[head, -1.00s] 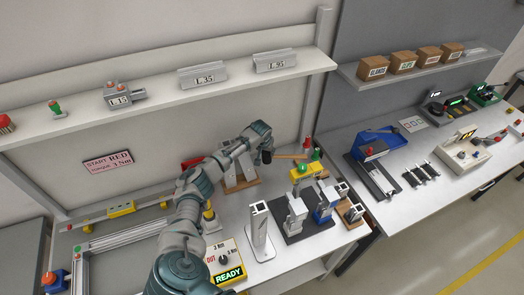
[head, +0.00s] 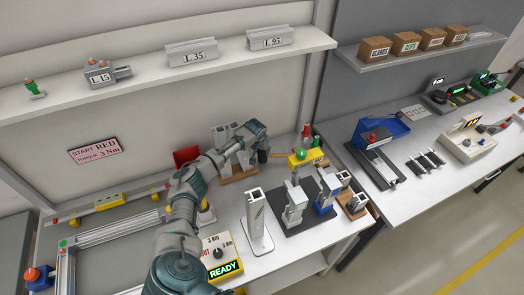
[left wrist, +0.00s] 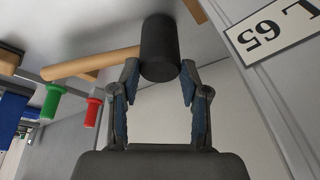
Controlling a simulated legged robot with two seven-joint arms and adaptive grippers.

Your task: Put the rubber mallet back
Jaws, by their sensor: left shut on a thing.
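The rubber mallet has a black cylindrical head (left wrist: 160,48) and a pale wooden handle (left wrist: 92,64), which points left in the left wrist view. My left gripper (left wrist: 160,82) is shut on the black head, with one finger on each side. In the head view my left gripper (head: 256,146) is over the back of the bench, and the mallet's handle (head: 282,154) reaches right from it. The head is mostly hidden there by the gripper. A wooden stand (head: 240,173) with grey uprights is beside and below the gripper. My right gripper is not in view.
Red and green handled tools (left wrist: 93,112) hang near the mallet handle. A torque box (head: 222,252) reading READY is in front. A shelf (head: 130,90) runs above the bench.

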